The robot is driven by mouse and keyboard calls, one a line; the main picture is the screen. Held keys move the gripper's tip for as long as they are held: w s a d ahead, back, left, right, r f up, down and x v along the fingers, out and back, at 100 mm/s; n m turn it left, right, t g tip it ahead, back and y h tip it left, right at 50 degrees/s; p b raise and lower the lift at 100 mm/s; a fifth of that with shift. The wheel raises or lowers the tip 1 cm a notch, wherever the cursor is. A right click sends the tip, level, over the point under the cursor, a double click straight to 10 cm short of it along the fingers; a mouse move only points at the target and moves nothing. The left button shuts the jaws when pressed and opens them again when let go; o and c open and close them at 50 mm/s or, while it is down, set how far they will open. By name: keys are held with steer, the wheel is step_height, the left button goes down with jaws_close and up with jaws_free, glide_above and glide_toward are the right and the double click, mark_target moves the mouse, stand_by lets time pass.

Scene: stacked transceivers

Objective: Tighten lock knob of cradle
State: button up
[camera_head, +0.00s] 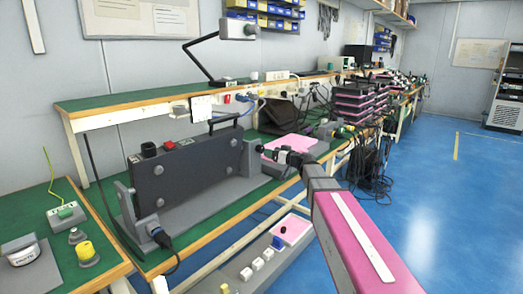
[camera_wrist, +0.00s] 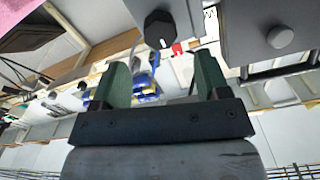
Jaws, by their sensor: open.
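The cradle is a grey frame (camera_head: 200,207) on the green bench, holding a dark grey transceiver (camera_head: 195,165) upright with round grey knobs on its face. In the wrist view a black lock knob (camera_wrist: 160,29) with a white mark sits on the cradle's grey end post (camera_wrist: 182,14). The transceiver's dark body (camera_wrist: 248,30) shows to its right. My gripper (camera_wrist: 160,72) is open and empty, its green fingers apart, with the knob beyond the gap between them and not touched. In the head view my gripper (camera_head: 290,157) is small, just right of the cradle's right end post (camera_head: 249,158).
A pink mat (camera_head: 290,145) lies on the bench behind my gripper. Stacked dark and pink units (camera_head: 357,105) stand farther right with hanging cables. A desk lamp (camera_head: 210,60) stands on the raised shelf. The blue floor (camera_head: 440,210) at right is clear.

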mark_target(263, 149)
steer(key=x, duration=0.6)
steer(key=shift+w+a, duration=0.2)
steer(key=shift+a, duration=0.1)
steer(key=c, duration=0.9)
